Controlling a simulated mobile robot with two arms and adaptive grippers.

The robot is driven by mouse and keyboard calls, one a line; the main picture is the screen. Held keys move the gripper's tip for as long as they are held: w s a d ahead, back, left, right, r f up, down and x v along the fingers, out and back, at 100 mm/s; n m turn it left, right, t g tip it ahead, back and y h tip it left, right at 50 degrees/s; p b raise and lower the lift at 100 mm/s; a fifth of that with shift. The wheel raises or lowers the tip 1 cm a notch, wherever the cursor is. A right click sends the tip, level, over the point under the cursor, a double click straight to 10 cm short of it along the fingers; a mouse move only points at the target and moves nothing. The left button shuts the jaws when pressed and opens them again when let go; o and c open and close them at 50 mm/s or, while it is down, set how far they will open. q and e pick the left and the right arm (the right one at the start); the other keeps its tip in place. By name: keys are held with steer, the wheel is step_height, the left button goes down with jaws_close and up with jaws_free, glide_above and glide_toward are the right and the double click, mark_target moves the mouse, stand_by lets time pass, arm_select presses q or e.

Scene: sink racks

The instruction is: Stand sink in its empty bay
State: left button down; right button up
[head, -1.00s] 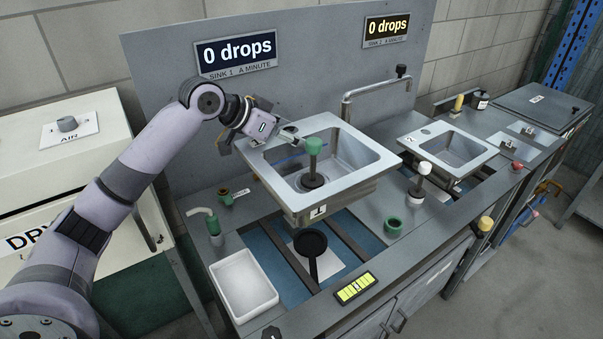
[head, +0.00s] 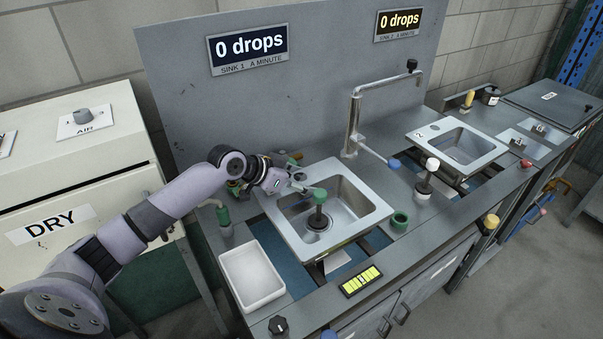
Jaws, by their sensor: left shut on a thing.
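The grey sink (head: 382,213) is low over the blue-floored bay of the left rack, roughly level. A green-topped post (head: 318,206) stands over its drain. My left gripper (head: 316,191) reaches over the sink's back-left rim and is shut on the green top of this post. The bay (head: 279,256) shows as blue strips left of and in front of the sink; a white sheet (head: 337,261) shows under its front edge. I cannot tell whether the sink touches the rails. My right gripper is not in view.
A white tray (head: 251,276) lies left of the bay. A green ring (head: 400,219) and a white-topped post (head: 431,168) stand to the right. A tall tap (head: 354,125) rises behind. A second sink (head: 484,150) sits in the right rack.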

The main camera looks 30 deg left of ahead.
arm_select(q)
step_height(320, 180, down, 2)
steer(key=shift+f, duration=0.15)
steer(key=c, duration=1.1)
jaws_free()
steer(key=shift+s+f, duration=0.1)
steer(key=shift+f, duration=0.15)
steer(key=o, duration=0.5)
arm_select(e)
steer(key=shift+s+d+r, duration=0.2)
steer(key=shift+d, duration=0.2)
arm_select(q)
steer(key=shift+r, duration=0.1)
steer(key=b+v, duration=0.1)
steer(key=v, duration=0.9)
steer(key=shift+s+a+b, duration=0.15)
steer(key=shift+b, duration=0.25)
steer(key=shift+v, duration=0.85)
steer(key=shift+r, duration=0.15)
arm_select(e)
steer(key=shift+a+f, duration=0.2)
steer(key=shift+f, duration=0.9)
